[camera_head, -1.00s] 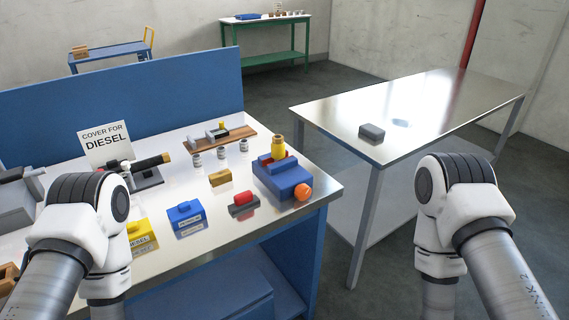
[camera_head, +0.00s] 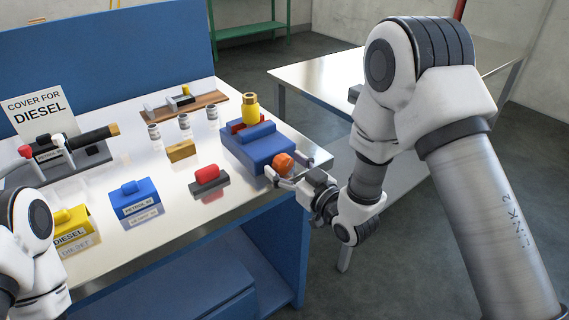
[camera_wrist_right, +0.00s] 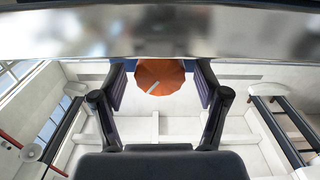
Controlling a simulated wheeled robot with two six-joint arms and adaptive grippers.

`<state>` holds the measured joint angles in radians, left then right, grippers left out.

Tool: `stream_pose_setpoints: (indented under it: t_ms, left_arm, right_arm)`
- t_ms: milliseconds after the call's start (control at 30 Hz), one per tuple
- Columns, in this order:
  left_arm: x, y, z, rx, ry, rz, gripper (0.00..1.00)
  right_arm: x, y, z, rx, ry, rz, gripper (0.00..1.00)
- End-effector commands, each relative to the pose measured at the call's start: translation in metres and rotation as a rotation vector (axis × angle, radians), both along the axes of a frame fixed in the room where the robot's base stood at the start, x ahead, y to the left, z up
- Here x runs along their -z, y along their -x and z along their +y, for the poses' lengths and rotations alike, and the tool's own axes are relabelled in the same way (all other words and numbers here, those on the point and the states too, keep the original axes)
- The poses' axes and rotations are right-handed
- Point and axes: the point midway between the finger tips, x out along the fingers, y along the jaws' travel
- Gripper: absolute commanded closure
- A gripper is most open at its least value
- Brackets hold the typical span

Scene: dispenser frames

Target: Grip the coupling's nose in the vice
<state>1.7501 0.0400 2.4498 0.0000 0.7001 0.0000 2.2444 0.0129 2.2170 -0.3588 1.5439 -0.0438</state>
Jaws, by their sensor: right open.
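The blue vice (camera_head: 260,150) sits at the right front corner of the bench, with red jaw pieces at its top. The brass-yellow coupling (camera_head: 250,108) stands upright at the vice's jaws; its lower end is hidden, so I cannot tell how tightly it is held. The vice's orange knob (camera_head: 283,161) faces the front edge. My right gripper (camera_head: 289,173) is open, its fingers on either side of the knob. In the right wrist view the knob (camera_wrist_right: 160,75) lies between the two fingers, with gaps visible at both sides.
A red part on a grey base (camera_head: 208,177), a brass block (camera_head: 181,151), a blue box (camera_head: 136,200) and a yellow box (camera_head: 72,228) stand on the bench. Small vials and a wooden board (camera_head: 186,104) are behind. A steel table (camera_head: 310,78) is at the right.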

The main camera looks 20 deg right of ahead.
Motion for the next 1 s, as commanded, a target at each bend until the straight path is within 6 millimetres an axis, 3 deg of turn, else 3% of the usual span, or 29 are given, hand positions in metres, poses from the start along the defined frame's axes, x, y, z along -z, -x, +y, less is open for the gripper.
stream_pose_setpoints:
  t_ms: [267, 433, 467, 667, 1000]
  left_arm:
    - [-0.0004, 0.0002, 0.0, 0.0, 0.0, 0.0, 0.26]
    - [-0.0004, 0.0002, 0.0, 0.0, 0.0, 0.001, 0.26]
    - [-0.0004, 0.0002, 0.0, 0.0, 0.0, 0.001, 0.26]
    - [-0.0005, 0.0002, 0.0, 0.0, 0.0, 0.0, 0.26]
    - [-0.0021, 0.0002, 0.0, 0.0, 0.0, 0.0, 0.26]
  right_arm:
    - [0.0006, -0.005, 0.0018, 0.0, -0.002, 0.002, 0.26]
    - [0.0006, -0.0049, 0.0018, 0.0, -0.001, 0.001, 0.83]
    - [0.0006, -0.0048, 0.0017, 0.0, -0.001, 0.001, 0.86]
    - [0.0003, -0.0049, 0.0015, 0.001, -0.03, 0.012, 0.86]
    - [0.0001, -0.0052, 0.0007, 0.001, -0.299, 0.109, 0.86]
